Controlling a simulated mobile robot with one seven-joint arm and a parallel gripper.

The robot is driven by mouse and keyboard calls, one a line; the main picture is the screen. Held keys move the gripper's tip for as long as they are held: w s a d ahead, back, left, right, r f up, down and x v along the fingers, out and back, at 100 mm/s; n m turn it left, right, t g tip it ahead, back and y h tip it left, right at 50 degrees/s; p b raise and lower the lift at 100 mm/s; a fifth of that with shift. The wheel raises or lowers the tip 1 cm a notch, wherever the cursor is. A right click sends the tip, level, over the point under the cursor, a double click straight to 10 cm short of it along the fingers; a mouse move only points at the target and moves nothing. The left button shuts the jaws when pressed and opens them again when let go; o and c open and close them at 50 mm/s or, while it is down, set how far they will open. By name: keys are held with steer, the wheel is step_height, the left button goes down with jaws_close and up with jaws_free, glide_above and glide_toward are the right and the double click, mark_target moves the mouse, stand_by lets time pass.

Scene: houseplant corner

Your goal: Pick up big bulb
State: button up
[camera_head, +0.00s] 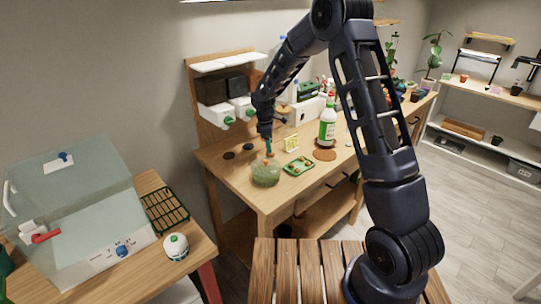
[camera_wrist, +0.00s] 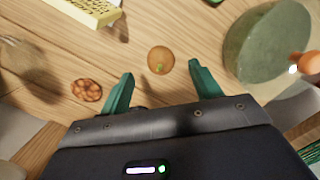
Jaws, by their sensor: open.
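The big bulb, as I take it, is a round brown bulb (camera_wrist: 160,60) with a small green tip, lying on the wooden tabletop in the wrist view. My gripper (camera_wrist: 161,76) is open, with its two green fingers apart. The bulb shows between and just beyond the fingertips, and nothing is held. I cannot tell whether a finger touches it. In the head view my gripper (camera_head: 268,149) points down over the table beside a green glass bowl (camera_head: 265,176). I cannot make out the bulb there.
The bowl (camera_wrist: 262,42) stands close to the right finger, with an orange thing (camera_wrist: 306,63) near it. A reddish-brown knobbly disc (camera_wrist: 87,90) lies left of the left finger. A yellow sign (camera_head: 292,143), green tray (camera_head: 299,166) and spray bottle (camera_head: 327,124) stand nearby.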

steer(key=shift+d+f, duration=0.2)
steer(key=shift+f, duration=1.75)
steer(key=c, duration=1.1)
steer(key=shift+r, duration=0.1)
